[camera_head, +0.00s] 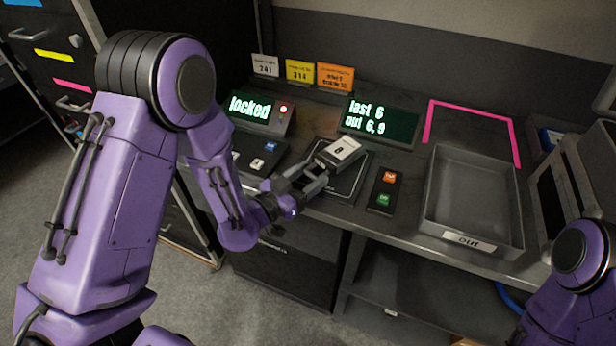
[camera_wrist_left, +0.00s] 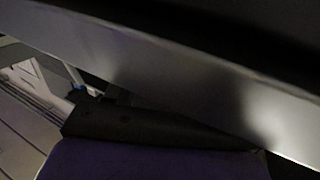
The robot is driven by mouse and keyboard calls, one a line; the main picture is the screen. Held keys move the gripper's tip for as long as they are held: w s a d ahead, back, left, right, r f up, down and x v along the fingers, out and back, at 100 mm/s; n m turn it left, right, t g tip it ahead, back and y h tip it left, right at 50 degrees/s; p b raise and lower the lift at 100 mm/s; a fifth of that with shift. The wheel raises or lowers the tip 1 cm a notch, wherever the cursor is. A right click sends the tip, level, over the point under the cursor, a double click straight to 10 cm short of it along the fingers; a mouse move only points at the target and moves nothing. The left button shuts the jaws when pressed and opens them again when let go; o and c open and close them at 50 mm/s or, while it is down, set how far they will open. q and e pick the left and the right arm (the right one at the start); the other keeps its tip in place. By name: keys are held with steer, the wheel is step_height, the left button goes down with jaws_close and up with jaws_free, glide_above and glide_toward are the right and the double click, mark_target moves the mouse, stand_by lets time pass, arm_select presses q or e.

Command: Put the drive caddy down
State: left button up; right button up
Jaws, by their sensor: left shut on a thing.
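The drive caddy (camera_head: 342,150) is a small grey block with a white label on top. My left gripper (camera_head: 318,172) is shut on its near end. The caddy is over the back part of a dark square pad (camera_head: 350,186) on the bench; I cannot tell whether it touches the pad. In the left wrist view a large grey surface (camera_wrist_left: 190,85) fills much of the picture, too close and dark to identify. My right arm shows only in part at the lower right, and its gripper is out of view.
A grey tray marked "out" (camera_head: 470,239) stands right of a box with orange and green buttons (camera_head: 384,191). Behind are a "locked" display (camera_head: 256,108), a "last 6 out 6,9" display (camera_head: 380,122) and a pink outline (camera_head: 470,108). A keypad (camera_head: 256,161) is left of the pad.

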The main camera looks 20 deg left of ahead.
arm_select(q)
steer(key=shift+f+b, duration=0.4)
steer(key=shift+f, duration=0.05)
steer(key=shift+s+f, duration=0.1)
steer(key=shift+f, duration=0.05)
steer(key=o, duration=1.4)
steer(key=shift+s+d+f, duration=0.1)
